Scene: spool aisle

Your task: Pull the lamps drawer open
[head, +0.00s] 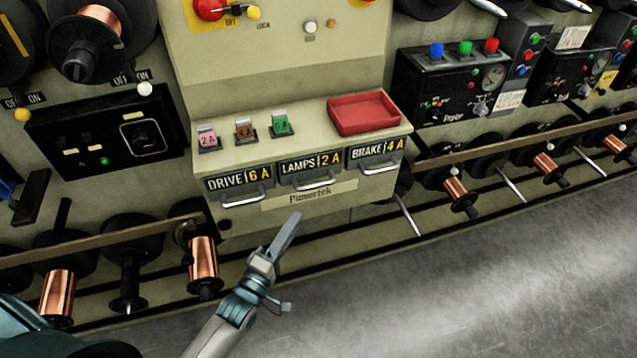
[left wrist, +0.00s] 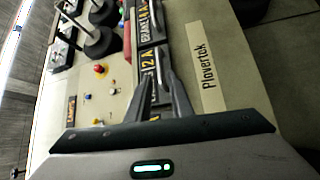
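The lamps drawer (head: 312,164) is the middle of three labelled drawers in the beige cabinet. Its front is flush with its neighbours and it looks shut. Its metal handle (head: 317,182) is a bar under the label. My left gripper (head: 294,218) is just below and left of this handle in the head view, apart from it and empty. In the left wrist view, the fingers of my left gripper (left wrist: 160,76) show a narrow gap, with the lamps label (left wrist: 148,65) just beyond their tips. My right gripper is not in view.
The drive drawer (head: 240,179) and brake drawer (head: 377,151) flank it closely, with similar handles. A maker's plate (head: 310,195) is below. Copper spools (head: 203,264) line the lower left. Grey floor is clear at right.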

